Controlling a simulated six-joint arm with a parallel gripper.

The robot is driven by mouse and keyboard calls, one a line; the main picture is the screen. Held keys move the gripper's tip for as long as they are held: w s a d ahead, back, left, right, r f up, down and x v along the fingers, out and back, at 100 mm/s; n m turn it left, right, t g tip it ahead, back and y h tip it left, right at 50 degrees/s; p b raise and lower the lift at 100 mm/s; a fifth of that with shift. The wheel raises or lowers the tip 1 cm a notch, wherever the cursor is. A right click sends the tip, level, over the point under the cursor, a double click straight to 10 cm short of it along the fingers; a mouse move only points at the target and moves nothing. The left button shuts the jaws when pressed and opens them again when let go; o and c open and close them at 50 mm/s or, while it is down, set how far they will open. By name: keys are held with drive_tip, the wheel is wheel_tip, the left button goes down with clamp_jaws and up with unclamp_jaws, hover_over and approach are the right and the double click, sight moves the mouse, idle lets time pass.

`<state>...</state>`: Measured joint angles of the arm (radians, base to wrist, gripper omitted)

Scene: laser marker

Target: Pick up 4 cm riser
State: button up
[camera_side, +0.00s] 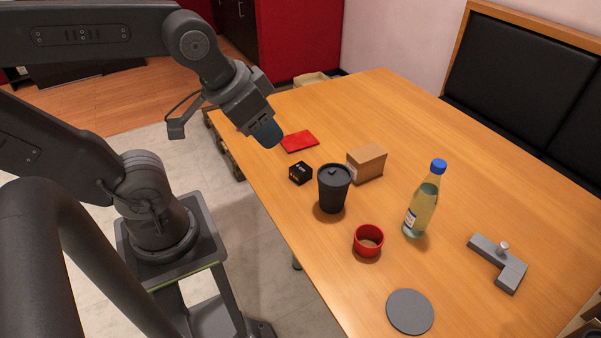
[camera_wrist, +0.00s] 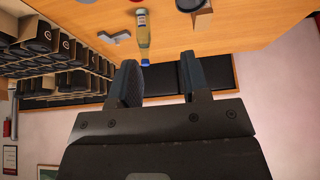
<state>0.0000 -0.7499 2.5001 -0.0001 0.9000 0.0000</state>
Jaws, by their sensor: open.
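A small black block (camera_side: 300,174) with white marking on its side sits on the wooden table, left of the black lidded cup; it looks like the 4 cm riser, but the marking is too small to read. My gripper (camera_side: 266,132) is in the air above the table's left edge, up and left of the block and apart from it. In the wrist view my gripper (camera_wrist: 163,80) shows two dark fingers spread apart with nothing between them. I cannot make out the block in the wrist view.
Near the block are a red flat piece (camera_side: 300,141), a cardboard box (camera_side: 368,163) and the black lidded cup (camera_side: 333,190). Farther right stand a red ring-like cup (camera_side: 368,241), a bottle (camera_side: 422,207), a grey L-shaped piece (camera_side: 500,264) and a grey disc (camera_side: 410,311). The table's far end is clear.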

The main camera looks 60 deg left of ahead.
drive_tip(key=shift+o, duration=0.2)
drive_tip(key=o, duration=0.8)
drive_tip(key=shift+c, duration=0.2)
drive_tip(key=m+g+y, duration=0.2)
drive_tip(key=m+g, duration=0.4)
drive_tip(key=m, duration=1)
hover_over(301, 168)
drive_tip(key=f, duration=2.8)
drive_tip(key=shift+w+d+f, duration=0.15)
drive_tip(key=shift+d, duration=0.2)
drive_tip(key=shift+s+a+f, duration=0.1)
drive_tip(key=shift+a+f, duration=0.1)
drive_tip(key=shift+f, duration=1.4)
drive_tip(key=shift+s+a+f, duration=0.1)
drive_tip(key=shift+a+f, duration=0.05)
drive_tip(key=shift+f, duration=1.45)
